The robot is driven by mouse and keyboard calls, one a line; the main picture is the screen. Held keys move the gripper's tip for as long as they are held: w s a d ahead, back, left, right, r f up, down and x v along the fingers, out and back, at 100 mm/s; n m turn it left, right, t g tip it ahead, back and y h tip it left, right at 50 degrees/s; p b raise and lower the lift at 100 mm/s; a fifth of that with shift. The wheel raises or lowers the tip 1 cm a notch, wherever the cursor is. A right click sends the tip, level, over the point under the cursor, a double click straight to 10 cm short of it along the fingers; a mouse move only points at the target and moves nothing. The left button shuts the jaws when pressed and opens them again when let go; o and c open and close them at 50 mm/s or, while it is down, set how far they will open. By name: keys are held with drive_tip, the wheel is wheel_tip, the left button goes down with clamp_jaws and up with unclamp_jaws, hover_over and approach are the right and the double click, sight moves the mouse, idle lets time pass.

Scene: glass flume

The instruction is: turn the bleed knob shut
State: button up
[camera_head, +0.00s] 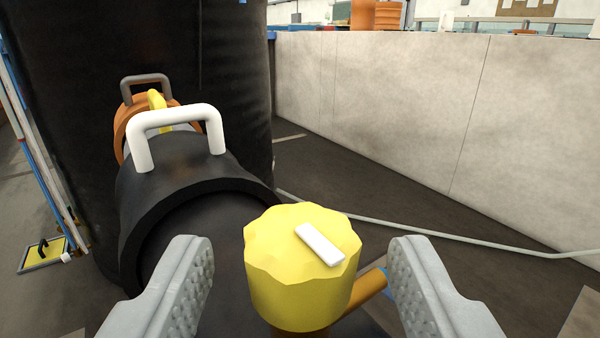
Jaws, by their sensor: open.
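The bleed knob (290,285) is a yellow, scalloped knob with a white bar mark (320,246) on its top. The mark runs slantwise from upper left to lower right. My gripper (305,265) is open, with one grey ridged finger on each side of the knob. Gaps show between the knob and both fingers, wider on the left. A short orange-brown stub (366,287) sticks out beside the knob towards the right finger. The knob's underside is mostly hidden.
A black cylindrical housing (150,205) with a white handle (178,122) stands left of the knob. A pale wall (400,110) and a thin floor pipe (430,232) lie to the right.

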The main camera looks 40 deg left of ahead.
drive_tip(key=shift+x, duration=1.5)
drive_tip(key=c, duration=0.9)
